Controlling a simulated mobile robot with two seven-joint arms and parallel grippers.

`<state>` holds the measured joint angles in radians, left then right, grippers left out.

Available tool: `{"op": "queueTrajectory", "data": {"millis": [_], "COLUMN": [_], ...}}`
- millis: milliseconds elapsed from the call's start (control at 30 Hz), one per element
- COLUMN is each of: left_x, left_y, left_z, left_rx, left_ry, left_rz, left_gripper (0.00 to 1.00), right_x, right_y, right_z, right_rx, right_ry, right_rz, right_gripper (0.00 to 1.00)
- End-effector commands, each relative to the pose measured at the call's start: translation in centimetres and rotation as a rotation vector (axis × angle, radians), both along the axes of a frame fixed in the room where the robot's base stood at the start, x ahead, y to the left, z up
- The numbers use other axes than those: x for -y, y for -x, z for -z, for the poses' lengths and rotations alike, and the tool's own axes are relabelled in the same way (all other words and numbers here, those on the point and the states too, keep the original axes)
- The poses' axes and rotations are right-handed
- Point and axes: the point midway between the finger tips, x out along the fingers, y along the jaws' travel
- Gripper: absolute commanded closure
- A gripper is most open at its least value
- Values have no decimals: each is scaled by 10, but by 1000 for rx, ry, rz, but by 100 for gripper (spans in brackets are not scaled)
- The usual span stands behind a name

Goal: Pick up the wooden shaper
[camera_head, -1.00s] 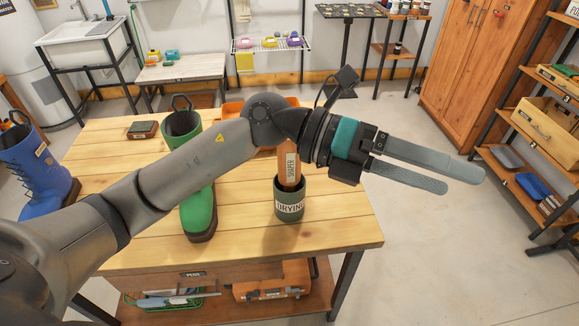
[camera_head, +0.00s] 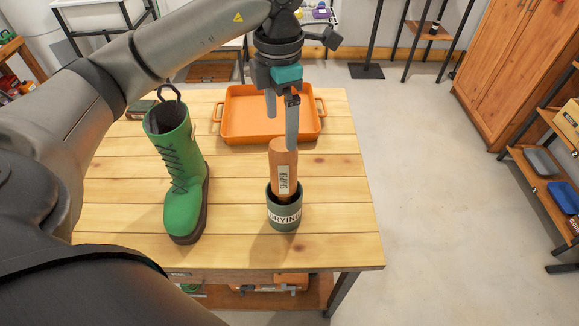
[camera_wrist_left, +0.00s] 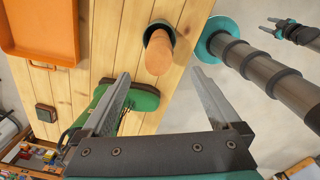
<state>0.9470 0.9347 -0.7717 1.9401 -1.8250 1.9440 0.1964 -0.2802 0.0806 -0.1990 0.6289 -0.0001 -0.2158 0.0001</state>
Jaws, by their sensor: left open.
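The wooden shaper (camera_head: 284,170) is an orange-brown wooden piece with a pale label. It stands upright in a dark green cup (camera_head: 284,216) with white lettering, and its lower end is hidden inside. My left gripper (camera_head: 282,127) is open and empty, pointing down just above and behind the shaper's top. In the left wrist view the shaper (camera_wrist_left: 158,54) rises from the cup (camera_wrist_left: 161,27), ahead of and between the fingers (camera_wrist_left: 160,80). Whether a finger touches it I cannot tell. My right gripper (camera_wrist_left: 273,24) shows small at the upper right there, fingers apart and empty.
A green boot (camera_head: 180,185) stands left of the cup on the wooden table (camera_head: 335,235). An orange tray (camera_head: 245,120) lies behind it. A small dark block (camera_head: 140,108) sits at the back left. Floor to the right is clear, with shelving (camera_head: 545,160) beyond.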

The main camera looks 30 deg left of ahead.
Motion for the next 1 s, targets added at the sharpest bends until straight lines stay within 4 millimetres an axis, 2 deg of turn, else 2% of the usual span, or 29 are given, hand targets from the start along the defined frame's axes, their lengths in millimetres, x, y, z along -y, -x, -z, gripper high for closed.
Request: {"op": "queueTrajectory", "data": {"millis": [33, 100, 200, 400, 600, 833, 1000], "left_x": [0, 0, 0, 1, 1, 0, 0], "left_y": [2, 2, 1, 0, -1, -5, -6], "left_z": [12, 27, 48, 76, 89, 123, 134], "left_rx": [-8, -8, -8, -2, -4, -4, 0], "left_ry": [-1, 1, 1, 3, 4, 4, 4], "left_rz": [1, 1, 0, 1, 2, 1, 3], "left_gripper": [3, 3, 3, 3, 3, 3, 3], "right_x": [1, 2, 2, 1, 0, 0, 0], "right_y": [19, 33, 40, 28, 10, 14, 19], "right_z": [0, -1, -3, -5, -9, -17, -17], "right_rx": [-31, -56, -66, -47, -16, -21, -29], "right_ry": [3, 5, 6, 4, 1, 1, 1], "right_rz": [0, 0, 0, -1, -1, -1, -1], "right_gripper": [50, 50, 50, 50, 50, 50, 50]}}
